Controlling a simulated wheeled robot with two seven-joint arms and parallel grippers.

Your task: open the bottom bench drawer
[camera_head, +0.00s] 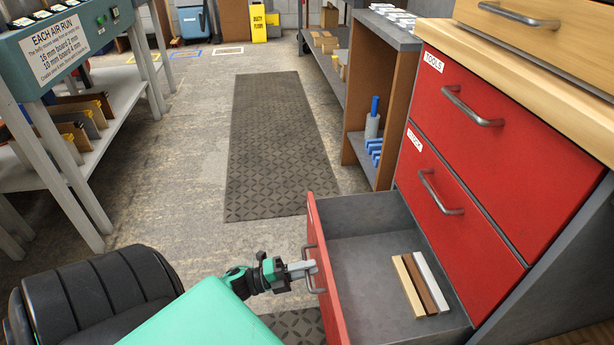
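The bottom bench drawer (345,225) stands pulled well out below the drawer labelled STOCK. Its red front faces left and is seen nearly edge-on. Its grey inside holds a tan, a brown and a white strip (424,284). The bar handle (310,246) is on the outer side of the red front. My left gripper (303,268) is at this handle, with its light grey fingers closed together around the bar, as far as I can see. The far finger is partly hidden by the handle and front. My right gripper is out of view.
The red STOCK drawer (465,215) and TOOLS drawer (520,145) above are shut. A wooden worktop (560,85) is over them. Dark patterned matting (270,140) covers the floor ahead. A teal-topped rack (70,45) stands at left; an open shelf (372,95) stands beyond the bench.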

